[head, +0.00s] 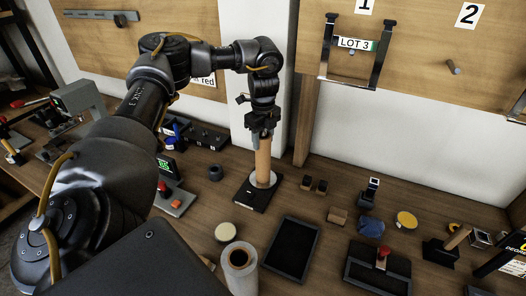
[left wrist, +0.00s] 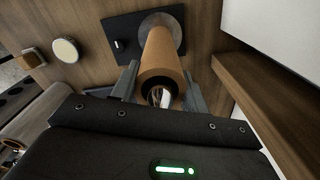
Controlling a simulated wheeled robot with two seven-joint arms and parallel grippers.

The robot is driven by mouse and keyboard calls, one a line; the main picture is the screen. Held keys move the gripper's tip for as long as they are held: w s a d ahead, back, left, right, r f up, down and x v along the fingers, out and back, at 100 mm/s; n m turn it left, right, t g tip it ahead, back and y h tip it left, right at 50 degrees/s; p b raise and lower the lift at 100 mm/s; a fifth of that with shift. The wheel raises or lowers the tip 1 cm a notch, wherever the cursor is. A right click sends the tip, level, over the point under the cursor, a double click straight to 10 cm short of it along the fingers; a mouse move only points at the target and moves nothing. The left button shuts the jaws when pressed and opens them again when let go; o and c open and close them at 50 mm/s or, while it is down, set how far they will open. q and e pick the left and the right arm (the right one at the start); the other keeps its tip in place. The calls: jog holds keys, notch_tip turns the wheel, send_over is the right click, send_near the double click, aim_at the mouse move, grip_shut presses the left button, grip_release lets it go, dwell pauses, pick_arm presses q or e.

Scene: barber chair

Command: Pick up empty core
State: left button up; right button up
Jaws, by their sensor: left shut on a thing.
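The empty core, a brown cardboard tube (head: 263,160), stands upright on a black base with a pale round disc (head: 258,193) on the wooden bench. My left gripper (head: 263,132) is shut on the top end of the tube from above. In the left wrist view the tube (left wrist: 160,55) sits between the two fingers (left wrist: 160,85), its open hollow end facing the camera. The black base (left wrist: 125,40) shows behind it there. Whether the tube's lower end touches the disc cannot be told for sure. My right gripper is not in view.
A roll of film (head: 239,262) stands at the front, near a round cream disc (head: 225,232). A black tray (head: 291,248) lies right of it. Small blocks, a yellow disc (head: 406,220) and a red-knobbed device (head: 382,258) fill the right. A white wall and post stand close behind.

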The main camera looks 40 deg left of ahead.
pick_arm(q)
notch_tip(320, 180, up, 28)
jog(key=p, duration=0.5)
dwell(0.4)
